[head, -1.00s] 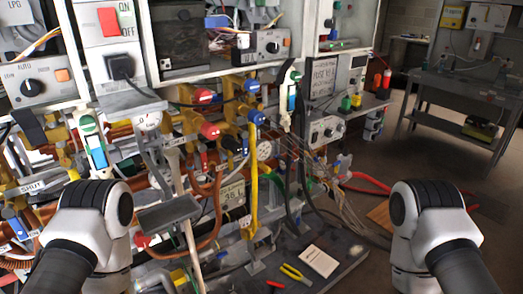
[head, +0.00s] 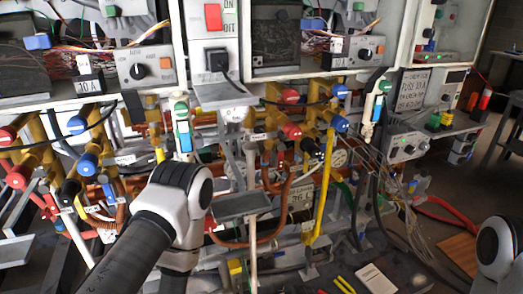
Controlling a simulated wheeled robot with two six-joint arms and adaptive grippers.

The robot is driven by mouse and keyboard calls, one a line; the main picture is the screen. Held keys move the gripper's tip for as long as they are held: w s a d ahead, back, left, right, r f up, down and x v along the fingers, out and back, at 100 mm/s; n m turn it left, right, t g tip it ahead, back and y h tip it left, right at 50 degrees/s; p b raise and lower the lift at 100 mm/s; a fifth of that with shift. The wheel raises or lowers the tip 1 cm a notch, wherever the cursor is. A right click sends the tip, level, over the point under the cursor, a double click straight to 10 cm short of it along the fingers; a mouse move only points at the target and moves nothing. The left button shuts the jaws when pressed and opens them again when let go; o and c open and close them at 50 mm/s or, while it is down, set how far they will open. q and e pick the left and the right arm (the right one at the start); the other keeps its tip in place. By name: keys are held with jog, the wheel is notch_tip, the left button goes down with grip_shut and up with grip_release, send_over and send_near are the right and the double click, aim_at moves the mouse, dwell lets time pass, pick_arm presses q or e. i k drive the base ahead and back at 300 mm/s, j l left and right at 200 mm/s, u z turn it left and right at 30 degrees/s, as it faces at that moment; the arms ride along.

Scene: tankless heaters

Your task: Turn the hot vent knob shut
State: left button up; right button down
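Several red knobs show on the brass pipework. One red knob (head: 290,96) and another red knob (head: 291,130) are right of centre, near blue knobs (head: 341,123). No label I can read tells which one is the hot vent knob. My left arm crosses the lower left, in front of part of the pipework. Its joint housing shows, but its gripper is out of view. Only a joint of my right arm shows at the right edge, and its gripper is out of view.
Heater boxes with a red switch (head: 213,17) and a dial panel (head: 146,66) hang above the pipes. A grey tray (head: 242,206) juts out below centre. Loose wires and a yellow hose (head: 322,190) hang at the right. A white card (head: 376,278) lies low down.

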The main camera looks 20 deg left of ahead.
aim_at(46, 214)
jog(key=u, duration=1.95)
jog(key=l+u, duration=0.2)
